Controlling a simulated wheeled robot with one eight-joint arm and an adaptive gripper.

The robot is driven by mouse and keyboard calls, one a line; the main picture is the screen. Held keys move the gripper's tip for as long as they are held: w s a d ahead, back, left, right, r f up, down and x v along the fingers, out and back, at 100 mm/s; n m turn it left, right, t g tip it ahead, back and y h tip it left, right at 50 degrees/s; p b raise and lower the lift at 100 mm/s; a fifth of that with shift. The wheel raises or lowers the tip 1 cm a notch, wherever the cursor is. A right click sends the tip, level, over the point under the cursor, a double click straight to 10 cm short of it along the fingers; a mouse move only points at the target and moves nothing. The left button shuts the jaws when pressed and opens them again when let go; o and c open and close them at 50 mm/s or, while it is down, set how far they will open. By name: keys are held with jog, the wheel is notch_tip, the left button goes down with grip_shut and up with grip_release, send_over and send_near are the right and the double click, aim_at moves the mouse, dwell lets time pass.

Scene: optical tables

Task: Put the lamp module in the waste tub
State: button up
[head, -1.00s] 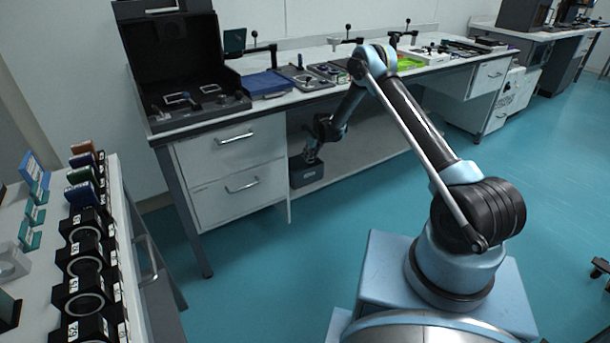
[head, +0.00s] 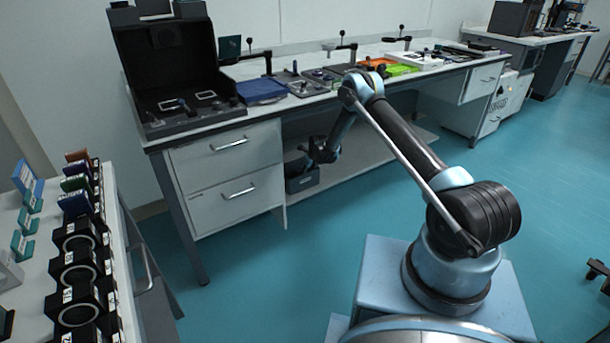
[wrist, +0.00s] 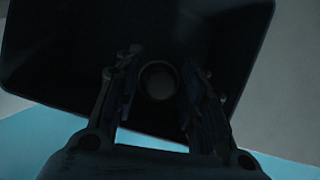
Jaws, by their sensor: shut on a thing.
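The waste tub (head: 301,182) is a dark grey open box on the low shelf under the long bench, beside the white drawers. In the wrist view the dark tub (wrist: 55,60) fills most of the picture. My gripper (wrist: 158,82) is over it, with its two fingers shut on a dark round-ended thing (wrist: 158,72), which I take to be the lamp module. The picture is too dark to show its depth in the tub or any contact. In the head view my gripper (head: 307,157) is just above the tub, and the module cannot be made out.
The bench top (head: 290,104) is above my forearm, with an open black case (head: 185,85), a blue folder (head: 262,90) and trays on it. White drawers (head: 232,170) flank the tub on the left. A side table with black ring mounts (head: 78,270) is at left.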

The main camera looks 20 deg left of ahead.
jog(key=shift+f, duration=0.5)
jog(key=o, duration=1.2)
jog(key=shift+s, duration=0.1)
jog(key=shift+r, duration=0.5)
jog(key=v, duration=1.2)
